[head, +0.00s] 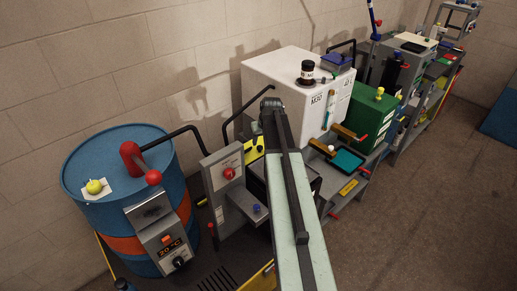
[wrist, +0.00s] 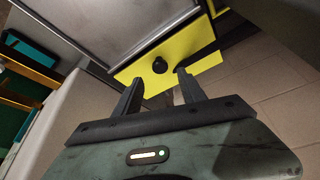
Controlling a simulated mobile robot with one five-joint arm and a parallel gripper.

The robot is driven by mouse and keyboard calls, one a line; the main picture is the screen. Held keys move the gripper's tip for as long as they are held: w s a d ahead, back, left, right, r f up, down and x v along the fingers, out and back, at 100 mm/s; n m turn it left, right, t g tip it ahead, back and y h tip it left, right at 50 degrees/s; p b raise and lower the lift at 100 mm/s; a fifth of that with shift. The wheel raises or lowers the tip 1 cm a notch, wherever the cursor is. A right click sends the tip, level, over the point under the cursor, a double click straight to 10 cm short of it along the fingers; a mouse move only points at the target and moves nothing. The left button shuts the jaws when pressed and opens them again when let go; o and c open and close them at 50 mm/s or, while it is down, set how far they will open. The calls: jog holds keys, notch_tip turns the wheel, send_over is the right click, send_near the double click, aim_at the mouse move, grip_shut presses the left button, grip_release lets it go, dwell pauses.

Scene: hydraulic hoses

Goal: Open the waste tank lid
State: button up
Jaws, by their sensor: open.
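My gripper (wrist: 157,82) is open and empty in the wrist view. A yellow plate (wrist: 190,48) with a round black knob (wrist: 162,65) lies just beyond its fingertips, with the knob roughly between them. The plate adjoins a dark grey framed panel (wrist: 95,25). In the head view my arm reaches between the white tank and the grey control box, and hides much there; the fingers cannot be made out. A bit of yellow (head: 258,146) shows left of the arm. No label readable here marks which part is the waste tank lid.
A blue drum (head: 85,225) with a red-handled lever stands left. The grey control box (head: 222,172) stands close left of my arm. The white tank (head: 270,72) and green box (head: 371,118) stand right and behind. Open floor (head: 420,220) lies at right.

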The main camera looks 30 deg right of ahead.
aim_at(260, 147)
jog(key=b+x, duration=0.3)
jog(key=x, duration=0.2)
jog(key=shift+f+b, duration=0.2)
jog(key=shift+b, duration=0.15)
jog(key=shift+r, duration=0.2)
grip_shut()
dwell(0.7)
